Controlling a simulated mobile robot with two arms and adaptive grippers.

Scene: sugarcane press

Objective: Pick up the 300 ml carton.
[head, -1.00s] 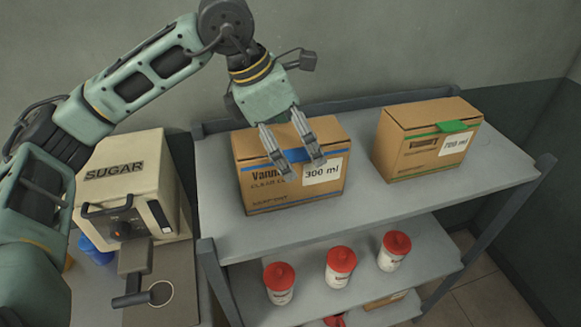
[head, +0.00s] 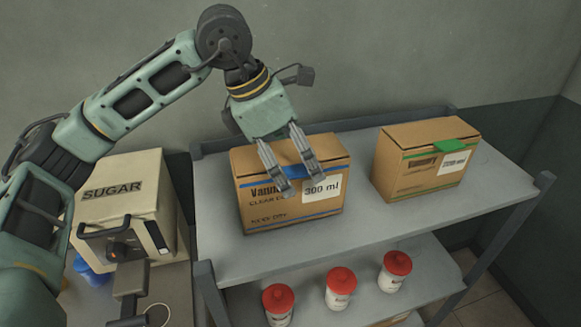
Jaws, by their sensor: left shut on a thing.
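The 300 ml carton (head: 270,213) is a brown box with blue tape and a white "300 ml" label. It is on the left part of the shelf's top board in the head view. My left gripper (head: 301,186) reaches down from above with its fingers at the carton's upper front edge, over the blue tape. It is shut on the carton. The gripper hides part of the top and the tape. I cannot tell whether the carton's bottom is clear of the board. My right gripper is not in view.
A second brown carton (head: 413,174) with green tape stands to the right on the shelf's top board (head: 400,220). Several red-lidded jars (head: 340,288) stand on the board below. The sugar press (head: 120,205) is close on the left. A wall is behind.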

